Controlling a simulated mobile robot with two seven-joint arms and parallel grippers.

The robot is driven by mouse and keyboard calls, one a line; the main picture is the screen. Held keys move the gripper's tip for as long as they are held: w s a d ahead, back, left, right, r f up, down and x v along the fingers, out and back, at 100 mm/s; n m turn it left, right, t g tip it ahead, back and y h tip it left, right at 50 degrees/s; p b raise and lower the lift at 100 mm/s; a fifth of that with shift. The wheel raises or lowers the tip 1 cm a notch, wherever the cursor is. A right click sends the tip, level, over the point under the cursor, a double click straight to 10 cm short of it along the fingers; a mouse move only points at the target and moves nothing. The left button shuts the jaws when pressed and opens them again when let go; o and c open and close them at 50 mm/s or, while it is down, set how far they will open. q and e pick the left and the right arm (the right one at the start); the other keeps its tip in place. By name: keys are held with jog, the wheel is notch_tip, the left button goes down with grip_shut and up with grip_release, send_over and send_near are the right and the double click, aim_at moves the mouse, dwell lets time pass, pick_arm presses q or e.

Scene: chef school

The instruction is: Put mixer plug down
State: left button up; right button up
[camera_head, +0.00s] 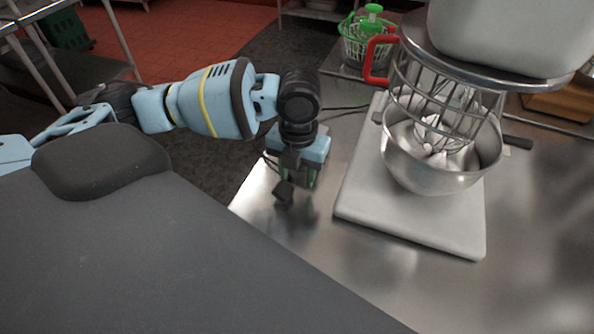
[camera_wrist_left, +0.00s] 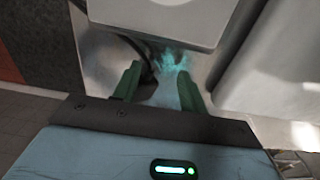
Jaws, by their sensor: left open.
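My left gripper (camera_head: 303,178) points down over the steel counter, left of the mixer's base. In the left wrist view its two green fingers (camera_wrist_left: 158,78) are apart. A black cable (camera_wrist_left: 146,72) curves by the left finger; I cannot tell whether it touches it. The plug itself is not clearly visible. A small dark block (camera_head: 284,193) shows beside my gripper; I cannot tell whether it is the plug or part of my wrist. The mixer (camera_head: 505,35) stands to the right, with its steel bowl (camera_head: 440,170) above the pale base (camera_head: 410,225). My right gripper is not in view.
The steel counter (camera_head: 330,265) is bare in front of the mixer base, and its left edge lies close to my gripper. A thin dark cable (camera_head: 345,108) runs behind it.

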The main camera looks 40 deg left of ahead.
pick_arm(q)
notch_tip(320, 180, up, 13)
jog(key=p, duration=0.1)
jog(key=shift+w, duration=0.2)
jog(key=shift+f, duration=0.2)
dwell(0.4)
